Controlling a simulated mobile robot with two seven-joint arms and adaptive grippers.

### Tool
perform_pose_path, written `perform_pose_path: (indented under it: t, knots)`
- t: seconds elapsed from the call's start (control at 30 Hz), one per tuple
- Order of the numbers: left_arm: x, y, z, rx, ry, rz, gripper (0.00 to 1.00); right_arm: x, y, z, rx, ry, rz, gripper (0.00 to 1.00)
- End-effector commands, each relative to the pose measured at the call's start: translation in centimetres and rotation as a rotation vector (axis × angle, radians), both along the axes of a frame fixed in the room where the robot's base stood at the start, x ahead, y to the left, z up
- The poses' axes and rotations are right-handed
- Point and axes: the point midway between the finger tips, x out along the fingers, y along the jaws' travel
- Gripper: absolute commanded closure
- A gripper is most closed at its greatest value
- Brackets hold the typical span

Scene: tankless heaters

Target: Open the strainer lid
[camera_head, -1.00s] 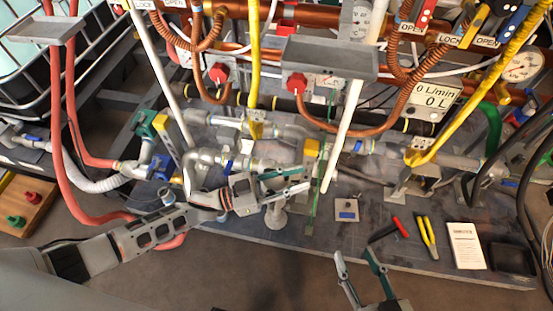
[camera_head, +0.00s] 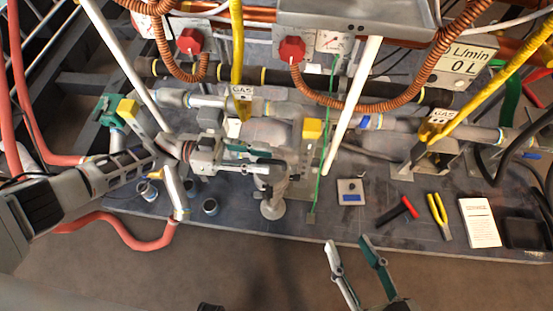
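A grey pipe assembly runs along the bench, with a thick rounded body (camera_head: 268,131) at its middle. A pale round-ended piece (camera_head: 272,208) shows below it near the bench top. I cannot tell for sure which part is the strainer lid. My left gripper (camera_head: 278,162) lies in front of this assembly, pointing right. Its two fingers are apart, with nothing clearly between them, and they hide part of the fittings behind. I cannot tell whether they touch the pipework. My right gripper (camera_head: 358,262) is open and empty, below the bench's front edge in the picture.
A yellow block (camera_head: 313,130), a green wire (camera_head: 324,165) and a white rod (camera_head: 352,110) are close to the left gripper's right. Red-handled pliers (camera_head: 398,211), yellow pliers (camera_head: 438,215) and a white booklet (camera_head: 479,222) lie on the bench at right. Copper coils hang above.

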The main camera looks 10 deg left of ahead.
Motion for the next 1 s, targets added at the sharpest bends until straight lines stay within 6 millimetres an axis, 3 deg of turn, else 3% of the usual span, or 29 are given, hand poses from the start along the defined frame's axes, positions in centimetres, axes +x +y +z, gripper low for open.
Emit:
perform_pose_path:
  t: [0.1,0.3,0.67,0.77,1.0]
  knots:
    - [-0.1,-2.0,0.1,-0.003,0.000,-0.001,0.73,0.0,0.0,0.0,-0.003,0.000,0.001,0.60]
    - [0.0,-4.0,0.0,-0.001,0.001,0.001,0.73,0.0,0.0,-0.1,-0.001,0.002,0.001,0.60]
    - [0.0,-4.5,0.0,-0.001,0.000,0.002,0.73,0.0,0.0,-0.1,0.001,0.001,0.000,0.60]
    - [0.0,-4.5,0.0,-0.001,0.000,0.002,0.99,0.0,0.0,-0.1,0.001,0.001,0.000,0.60]
    - [-0.1,-4.5,0.0,-0.001,0.005,0.000,1.00,0.0,0.0,0.0,0.001,0.000,0.000,0.60]
